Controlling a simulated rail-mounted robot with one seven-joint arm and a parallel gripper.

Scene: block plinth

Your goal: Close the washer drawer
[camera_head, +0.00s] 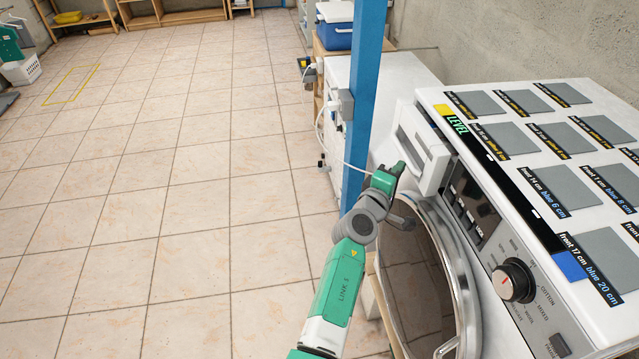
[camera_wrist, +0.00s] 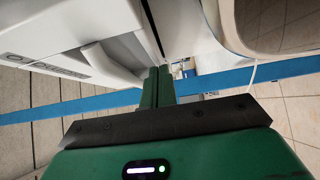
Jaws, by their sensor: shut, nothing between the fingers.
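The white washer drawer (camera_head: 433,152) is at the upper left of the washer's front and stands out from the panel. In the wrist view the white drawer (camera_wrist: 112,62), with its recessed handle, fills the upper left. My gripper (camera_head: 399,166) is beside the drawer's front, near its lower edge. The green fingers (camera_wrist: 159,72) are together with nothing between them, close to the drawer's edge. I cannot tell whether they touch it. The washer (camera_head: 470,215) has a round door below the drawer and a control dial to the right.
Grey squares and printed labels cover the washer's top (camera_head: 545,130). A blue post (camera_head: 361,100) stands just left of the drawer, with a white cabinet (camera_head: 400,85) behind it. The tiled floor (camera_head: 170,190) on the left is clear.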

